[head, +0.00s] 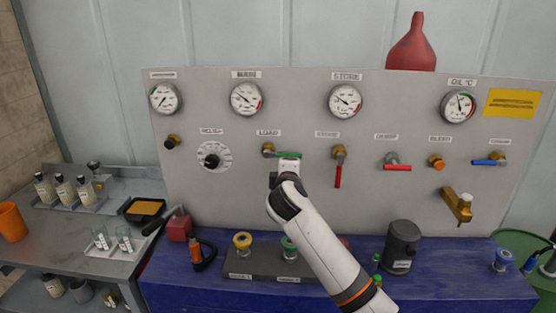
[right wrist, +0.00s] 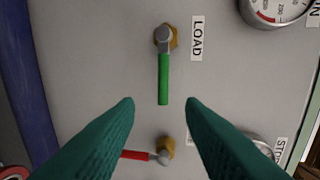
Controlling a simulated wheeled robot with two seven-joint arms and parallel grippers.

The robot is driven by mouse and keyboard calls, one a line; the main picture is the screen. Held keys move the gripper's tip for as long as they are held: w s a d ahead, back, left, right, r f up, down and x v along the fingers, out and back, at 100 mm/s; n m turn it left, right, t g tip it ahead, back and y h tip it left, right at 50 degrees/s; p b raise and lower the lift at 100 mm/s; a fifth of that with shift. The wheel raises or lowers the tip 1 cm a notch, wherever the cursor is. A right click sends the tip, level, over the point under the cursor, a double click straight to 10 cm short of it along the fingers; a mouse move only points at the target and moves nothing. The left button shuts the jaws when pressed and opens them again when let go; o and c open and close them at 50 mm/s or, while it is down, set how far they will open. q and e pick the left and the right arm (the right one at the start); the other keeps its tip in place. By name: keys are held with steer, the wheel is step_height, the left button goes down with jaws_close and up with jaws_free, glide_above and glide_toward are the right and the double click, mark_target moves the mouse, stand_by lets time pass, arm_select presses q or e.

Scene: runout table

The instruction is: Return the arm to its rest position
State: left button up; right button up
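My right arm (head: 318,235) reaches up from the bottom of the head view to the grey panel, its wrist just below the LOAD valve. That valve's green handle (head: 288,154) lies level, pointing right. In the right wrist view the green handle (right wrist: 163,80) hangs toward the gap between my right gripper's fingertips (right wrist: 159,101). The two teal fingers are spread wide, with nothing held between them. Their distance from the panel is hard to tell. In the head view the fingers are hidden behind the wrist. My left gripper is not in view.
The red-handled valve (head: 338,172) points down, right of LOAD. A brass spout (head: 459,206) sticks out at the panel's right. On the blue bench (head: 440,284) stand a dark canister (head: 401,246), an orange-and-black item (head: 199,252) and a yellow-topped fitting (head: 242,242). A side table with bottles (head: 65,192) is left.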

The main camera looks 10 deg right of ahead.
steer(key=s+d+f+m+g+y, duration=0.15)
steer(key=s+f+m+g, duration=0.4)
steer(key=s+f, duration=1.35)
steer(key=s+d+f+m+g+y, duration=0.1)
steer(key=s+f+m+g, duration=0.25)
steer(key=s, duration=1.05)
steer(key=s+d+f+m+g+y, duration=0.1)
steer(key=s+f+m+g+y, duration=0.25)
steer(key=s, duration=1.05)
step_height(320, 180, down, 30)
steer(key=s+h+b, duration=0.1)
steer(key=h+b, duration=0.1)
steer(key=b, duration=0.1)
steer(key=s+d+f+g+b, duration=0.1)
steer(key=s+d+f+b, duration=0.1)
steer(key=s+f, duration=1.4)
step_height(320, 180, down, 2)
steer(key=shift+s+d+f, duration=0.1)
steer(key=shift+s+d, duration=0.25)
steer(key=shift+d, duration=0.1)
